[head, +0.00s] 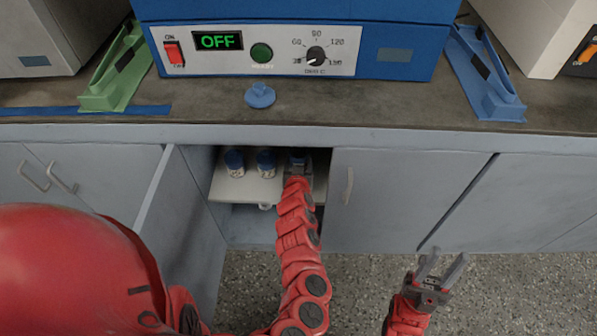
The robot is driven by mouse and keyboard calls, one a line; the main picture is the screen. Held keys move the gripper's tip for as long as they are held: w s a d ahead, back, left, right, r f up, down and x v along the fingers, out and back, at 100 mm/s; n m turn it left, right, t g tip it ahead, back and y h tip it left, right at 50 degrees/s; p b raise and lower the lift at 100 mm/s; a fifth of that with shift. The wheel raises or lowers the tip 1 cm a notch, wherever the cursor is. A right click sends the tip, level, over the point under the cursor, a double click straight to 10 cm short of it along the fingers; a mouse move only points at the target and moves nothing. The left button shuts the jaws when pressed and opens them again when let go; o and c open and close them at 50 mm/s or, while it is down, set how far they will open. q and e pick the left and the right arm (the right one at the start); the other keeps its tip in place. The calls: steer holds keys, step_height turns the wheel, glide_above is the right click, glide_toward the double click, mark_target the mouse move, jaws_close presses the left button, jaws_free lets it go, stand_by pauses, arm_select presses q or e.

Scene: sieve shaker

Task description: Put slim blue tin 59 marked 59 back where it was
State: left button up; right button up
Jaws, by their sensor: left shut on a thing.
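My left gripper (298,172) reaches into the open cupboard below the counter and is shut on a slim blue-lidded tin (297,156). The gripper hides most of this tin, so its number cannot be read, nor can I tell whether it touches the shelf. The pale shelf (243,188) inside the cupboard bears two similar tins to the left of it, a far-left one (234,163) and a middle one (266,163). Both stand upright, with labels too small to read. My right gripper (441,270) is open and empty above the speckled floor, in front of the closed doors.
The cupboard's left door (165,220) stands open toward me, and a closed door (395,195) bounds the opening on the right. On the counter are a blue machine showing OFF (280,45), a small blue knobbed piece (260,95), a green holder (115,75) and a blue holder (485,75).

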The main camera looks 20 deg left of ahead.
arm_select(q)
step_height(320, 180, down, 4)
steer(key=shift+f+b, duration=0.1)
steer(key=shift+b, duration=0.5)
steer(key=o, duration=1.4)
steer(key=shift+r, duration=0.2)
